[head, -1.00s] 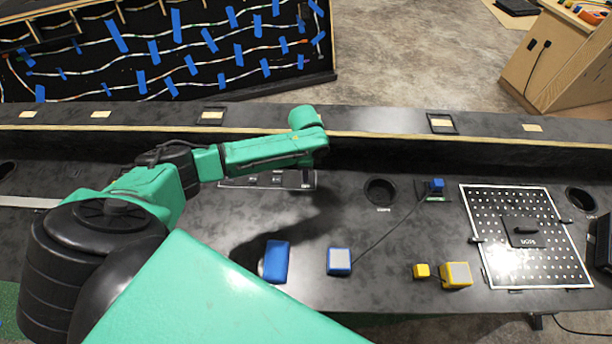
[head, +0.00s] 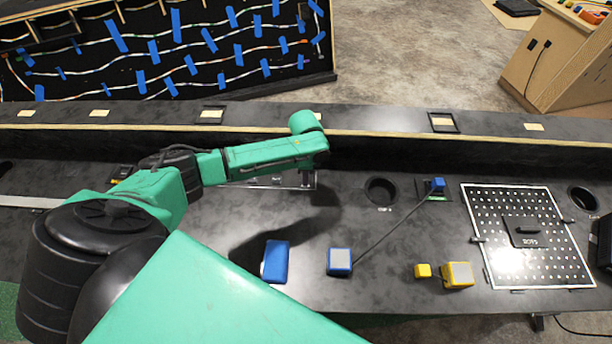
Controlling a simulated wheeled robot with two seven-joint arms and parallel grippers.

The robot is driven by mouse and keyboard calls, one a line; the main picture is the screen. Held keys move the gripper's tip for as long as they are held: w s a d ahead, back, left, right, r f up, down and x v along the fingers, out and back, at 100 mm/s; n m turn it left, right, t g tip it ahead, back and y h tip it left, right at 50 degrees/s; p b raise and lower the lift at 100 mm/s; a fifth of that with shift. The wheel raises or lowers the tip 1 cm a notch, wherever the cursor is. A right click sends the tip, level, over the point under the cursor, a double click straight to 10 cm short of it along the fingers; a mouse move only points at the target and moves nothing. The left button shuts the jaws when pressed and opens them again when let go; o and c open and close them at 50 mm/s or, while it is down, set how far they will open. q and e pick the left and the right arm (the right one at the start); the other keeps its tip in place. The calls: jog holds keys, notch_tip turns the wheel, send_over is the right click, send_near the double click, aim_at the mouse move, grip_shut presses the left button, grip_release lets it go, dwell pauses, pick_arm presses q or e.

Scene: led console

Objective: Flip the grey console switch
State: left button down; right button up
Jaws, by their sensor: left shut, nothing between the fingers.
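A dark switch panel (head: 265,184) with a thin light outline is set in the black console top, left of centre. My left arm's green forearm passes over it and hides most of it. Only its lower strip shows, with small greyish parts (head: 277,181); I cannot tell which is the grey switch or how it is set. My left gripper (head: 306,181) points down at the panel's right end, shut and empty. It is small and partly hidden under the wrist, so I cannot tell whether it touches anything. My right gripper is not in view.
Right of the panel are a round hole (head: 381,191), a blue plug (head: 438,185) with a cable, and a white-dotted board (head: 525,262). A raised ledge (head: 390,122) runs behind.

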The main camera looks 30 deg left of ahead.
pick_arm(q)
jog(key=shift+f, duration=0.55)
jog(key=shift+w+b, duration=0.15)
jog(key=shift+b, duration=0.15)
